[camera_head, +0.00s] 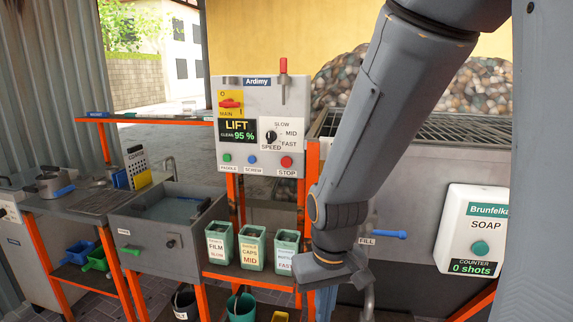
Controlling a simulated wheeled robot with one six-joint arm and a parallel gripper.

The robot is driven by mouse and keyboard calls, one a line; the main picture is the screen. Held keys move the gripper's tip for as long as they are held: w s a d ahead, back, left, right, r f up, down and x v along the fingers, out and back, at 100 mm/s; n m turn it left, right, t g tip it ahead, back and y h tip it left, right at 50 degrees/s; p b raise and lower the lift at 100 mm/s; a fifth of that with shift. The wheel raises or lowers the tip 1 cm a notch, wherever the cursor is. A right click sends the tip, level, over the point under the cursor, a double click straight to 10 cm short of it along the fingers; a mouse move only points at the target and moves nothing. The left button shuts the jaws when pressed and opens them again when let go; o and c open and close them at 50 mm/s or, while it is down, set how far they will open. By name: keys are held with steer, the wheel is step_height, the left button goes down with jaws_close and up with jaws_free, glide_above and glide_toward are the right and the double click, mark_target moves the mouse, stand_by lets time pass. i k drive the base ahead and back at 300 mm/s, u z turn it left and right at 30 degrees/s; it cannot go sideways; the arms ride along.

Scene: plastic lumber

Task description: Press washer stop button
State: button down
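The red round stop button (286,161), labelled STOP, is at the lower right of the grey Ardimy control panel (232,166). Beside it are a blue button (252,159) labelled SCREW and a green button (227,158). The panel's display (237,130) reads LIFT, CLEAN 95 %. My arm comes down from the top right, with its wrist low and to the right of the panel, below the stop button in the picture. The wrist does not cover the button. My gripper's fingers are not visible; the bottom edge cuts off the arm's end.
A speed knob (270,137), a yellow-backed main switch (231,103) and a red-topped lever (283,80) are on the panel. Several green bins (251,247) stand below. A grey basin (168,229) is left; a soap dispenser (481,235) and blue fill handle (389,234) are right.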

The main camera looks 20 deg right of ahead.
mark_target(285, 162)
steer(key=z, duration=0.55)
steer(key=k, duration=1.25)
steer(key=u, duration=0.15)
steer(key=i, duration=0.55)
steer(key=u, duration=0.55)
steer(key=i, duration=0.95)
steer(key=z, duration=0.45)
